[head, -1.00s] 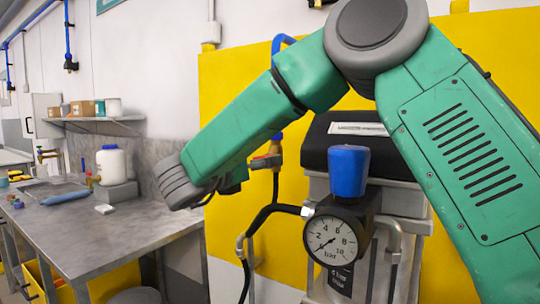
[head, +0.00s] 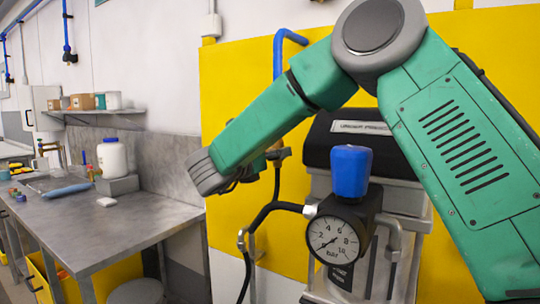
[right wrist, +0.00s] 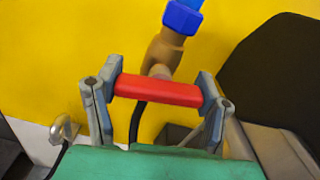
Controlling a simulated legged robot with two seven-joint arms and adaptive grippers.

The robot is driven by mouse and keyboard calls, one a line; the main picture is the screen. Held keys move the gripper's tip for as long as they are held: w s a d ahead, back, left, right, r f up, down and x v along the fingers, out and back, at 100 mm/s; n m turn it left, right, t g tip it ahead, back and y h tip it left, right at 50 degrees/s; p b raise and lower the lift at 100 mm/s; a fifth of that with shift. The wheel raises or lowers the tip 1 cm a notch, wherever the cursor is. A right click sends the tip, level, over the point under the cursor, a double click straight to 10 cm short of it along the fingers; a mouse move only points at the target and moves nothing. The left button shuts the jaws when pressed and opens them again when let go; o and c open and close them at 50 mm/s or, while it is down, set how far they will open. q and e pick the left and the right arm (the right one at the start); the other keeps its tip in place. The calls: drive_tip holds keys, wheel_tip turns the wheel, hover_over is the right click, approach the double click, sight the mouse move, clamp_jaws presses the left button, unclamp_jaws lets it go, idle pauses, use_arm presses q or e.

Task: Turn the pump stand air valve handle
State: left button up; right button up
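The air valve is a brass body (right wrist: 162,52) under a blue fitting (right wrist: 182,17), with a red bar handle (right wrist: 158,91). In the right wrist view the handle lies crosswise between the spread fingers of my right gripper (right wrist: 158,88). Its ends are close to both finger pads; I cannot tell whether they touch. The gripper is open around it. In the head view my green right arm crosses in front of the valve (head: 277,153), hiding most of it and the handle. My left gripper is not in view.
A pressure gauge (head: 334,239) with a blue knob (head: 350,172) stands on the pump stand, right of the valve. A black hose (head: 262,214) hangs below the valve. A yellow panel (head: 228,90) is behind. A metal bench (head: 115,222) with a white jar (head: 112,158) stands left.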

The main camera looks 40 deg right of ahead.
drive_tip(key=shift+a, duration=0.3)
